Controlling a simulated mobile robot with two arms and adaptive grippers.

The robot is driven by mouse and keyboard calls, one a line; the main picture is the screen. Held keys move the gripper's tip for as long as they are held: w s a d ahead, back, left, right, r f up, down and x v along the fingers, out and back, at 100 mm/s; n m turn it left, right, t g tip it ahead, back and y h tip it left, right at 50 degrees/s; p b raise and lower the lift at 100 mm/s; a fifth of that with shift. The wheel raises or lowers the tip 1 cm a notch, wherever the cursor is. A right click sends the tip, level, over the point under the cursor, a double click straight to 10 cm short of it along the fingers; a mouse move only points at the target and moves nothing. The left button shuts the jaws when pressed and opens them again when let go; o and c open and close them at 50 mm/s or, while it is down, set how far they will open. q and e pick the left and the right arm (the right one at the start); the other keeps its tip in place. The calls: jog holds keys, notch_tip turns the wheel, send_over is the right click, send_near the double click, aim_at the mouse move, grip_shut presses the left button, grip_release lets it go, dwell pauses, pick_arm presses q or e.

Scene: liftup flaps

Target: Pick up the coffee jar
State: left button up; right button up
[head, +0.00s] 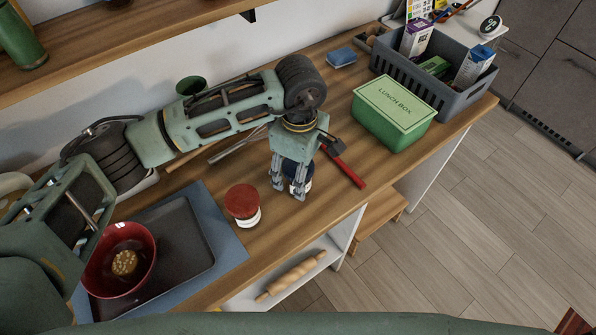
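A dark blue jar (289,172) with a pale label stands on the wooden counter, partly hidden behind my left gripper. A second jar (243,204), with a red lid and a white body, stands to the left of it; its label cannot be read, so I cannot tell which is coffee. My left gripper (289,192) points down over the dark blue jar with its fingers apart. One finger is in front of the jar and the other at its left side. Whether they touch or grip it is not clear. My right gripper is out of view.
A red-handled hammer (347,169) lies just right of the gripper. A green lunch box (394,112) and a grey crate (442,97) with cartons stand further right. A red bowl (97,279) sits on a dark tray (185,247) at left. A rolling pin (291,276) lies on the shelf below.

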pick_arm(q)
jog(key=shift+f, duration=0.95)
jog(key=c, duration=1.2)
jog(key=shift+w+r, duration=0.1)
jog(key=shift+c, duration=0.2)
